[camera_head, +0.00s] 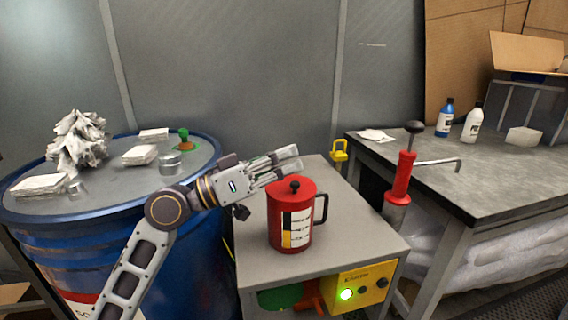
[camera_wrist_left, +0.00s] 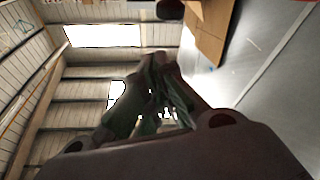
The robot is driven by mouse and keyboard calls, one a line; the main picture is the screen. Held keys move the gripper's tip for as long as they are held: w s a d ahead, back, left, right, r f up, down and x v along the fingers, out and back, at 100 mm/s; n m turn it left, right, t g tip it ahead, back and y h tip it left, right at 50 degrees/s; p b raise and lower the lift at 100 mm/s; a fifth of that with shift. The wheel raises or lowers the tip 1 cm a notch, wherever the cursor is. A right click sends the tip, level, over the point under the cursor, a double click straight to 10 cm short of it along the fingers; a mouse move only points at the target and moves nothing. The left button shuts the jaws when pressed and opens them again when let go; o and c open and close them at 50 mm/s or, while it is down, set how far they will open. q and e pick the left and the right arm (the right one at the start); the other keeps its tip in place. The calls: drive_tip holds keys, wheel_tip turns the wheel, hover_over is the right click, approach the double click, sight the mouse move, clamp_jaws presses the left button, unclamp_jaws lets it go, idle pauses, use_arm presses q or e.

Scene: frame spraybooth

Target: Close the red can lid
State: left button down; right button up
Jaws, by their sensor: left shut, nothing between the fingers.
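The red can (camera_head: 289,224) stands upright on the small grey table in the head view, with a black handle on its right side and a label on its front. Its red lid (camera_head: 292,190) with a black knob lies on top and looks level; I cannot tell whether a gap is left under it. My left gripper (camera_head: 296,158) is shut and empty, just above and behind the lid, pointing right. In the left wrist view the dark fingers (camera_wrist_left: 158,90) show against ceiling and wall; the can cannot be made out there. My right gripper is not in view.
A blue drum (camera_head: 205,240) with rags, papers and small tins stands on the left. A grey workbench (camera_head: 480,185) with bottles is on the right. A red-handled tool (camera_head: 403,178) stands between the small table (camera_head: 355,235) and the bench. The small table is free right of the can.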

use_arm(q)
drive_tip(key=shift+r+p, duration=0.4)
drive_tip(key=shift+r, duration=0.2)
drive_tip(key=b+v, duration=0.1)
drive_tip(key=v, duration=0.9)
drive_tip(key=shift+w+f, duration=0.25)
drive_tip(key=shift+w, duration=0.15)
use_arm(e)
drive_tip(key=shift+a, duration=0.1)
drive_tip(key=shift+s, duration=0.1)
